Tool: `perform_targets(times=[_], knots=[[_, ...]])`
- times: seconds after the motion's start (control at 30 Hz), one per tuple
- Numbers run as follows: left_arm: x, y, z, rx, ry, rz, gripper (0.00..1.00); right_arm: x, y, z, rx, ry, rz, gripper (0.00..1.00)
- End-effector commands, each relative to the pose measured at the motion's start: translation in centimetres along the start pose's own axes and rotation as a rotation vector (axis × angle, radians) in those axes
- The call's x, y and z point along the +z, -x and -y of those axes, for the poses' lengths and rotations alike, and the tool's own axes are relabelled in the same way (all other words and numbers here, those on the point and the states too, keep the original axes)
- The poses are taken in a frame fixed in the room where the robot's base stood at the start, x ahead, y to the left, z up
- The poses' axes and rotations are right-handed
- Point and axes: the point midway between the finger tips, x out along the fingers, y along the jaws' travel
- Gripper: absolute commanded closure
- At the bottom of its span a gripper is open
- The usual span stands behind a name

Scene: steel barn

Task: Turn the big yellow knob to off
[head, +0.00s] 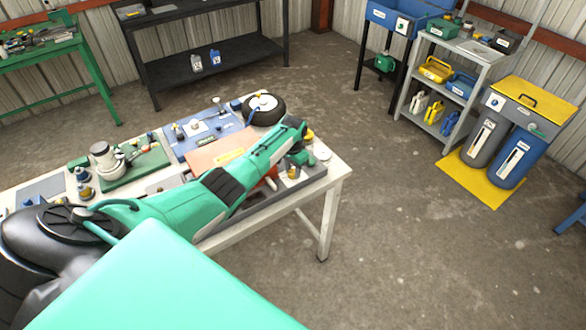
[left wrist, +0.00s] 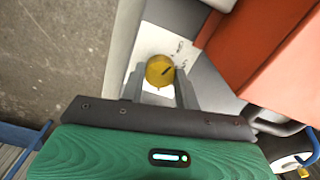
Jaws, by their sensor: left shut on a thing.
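The big yellow knob (left wrist: 160,71) shows in the left wrist view, on a white plate (left wrist: 150,45) with small dark markings. A dark pointer line runs across its face at a slant. My left gripper (left wrist: 160,80) has its two grey fingers on either side of the knob and is shut on it. My right gripper is in neither view.
An orange-red case (head: 222,147) lies beside the gripper on the bench, large at right in the left wrist view (left wrist: 265,45). A black wheel (head: 264,109) stands at the bench's back edge. The floor right of the bench is clear up to a yellow mat (head: 465,183).

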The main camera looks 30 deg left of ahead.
Motion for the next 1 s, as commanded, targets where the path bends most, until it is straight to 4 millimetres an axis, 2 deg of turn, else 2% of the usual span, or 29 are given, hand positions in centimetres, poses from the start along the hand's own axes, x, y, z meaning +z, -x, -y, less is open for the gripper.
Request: perform_targets(times=[0.4,0.43,0.5,0.53,0.83,1.0], knots=[[-0.1,0.1,0.1,-0.001,0.007,-0.003,0.91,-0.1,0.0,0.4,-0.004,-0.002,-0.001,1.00],[-0.1,0.1,0.1,-0.001,0.007,-0.003,0.62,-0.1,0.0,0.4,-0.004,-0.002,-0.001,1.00],[-0.1,0.1,0.1,-0.001,0.007,-0.003,0.48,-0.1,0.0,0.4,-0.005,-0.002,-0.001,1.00],[-0.1,0.1,0.1,-0.001,0.007,-0.003,0.46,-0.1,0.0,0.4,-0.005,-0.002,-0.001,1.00],[-0.1,0.1,0.0,0.000,0.006,-0.002,0.46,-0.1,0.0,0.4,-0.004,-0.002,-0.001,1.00],[-0.1,1.3,0.1,-0.001,0.006,-0.003,0.46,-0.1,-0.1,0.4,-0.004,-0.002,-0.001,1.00]])
